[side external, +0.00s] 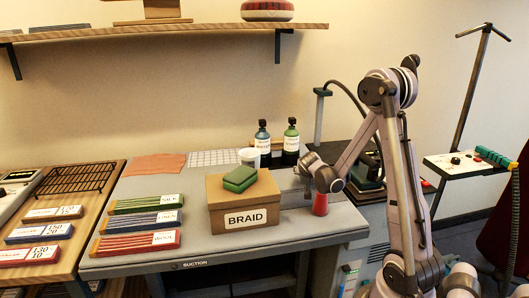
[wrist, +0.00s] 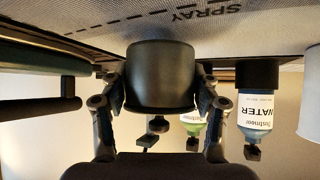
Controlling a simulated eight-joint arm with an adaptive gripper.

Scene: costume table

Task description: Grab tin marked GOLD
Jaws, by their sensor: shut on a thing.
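In the wrist view, a dark grey cylindrical tin (wrist: 160,72) sits between the two fingers of my gripper (wrist: 158,105). The fingers touch it on both sides, so my gripper is shut on it. No GOLD marking shows on the side that faces the camera. In the side external view my gripper (side external: 308,178) is low over the grey table, just right of the cardboard box. I cannot clearly make out the held tin there. A red tin or cup (side external: 320,204) stands just below my wrist; its label cannot be read.
Coloured stick bundles (side external: 140,241) lie at left.

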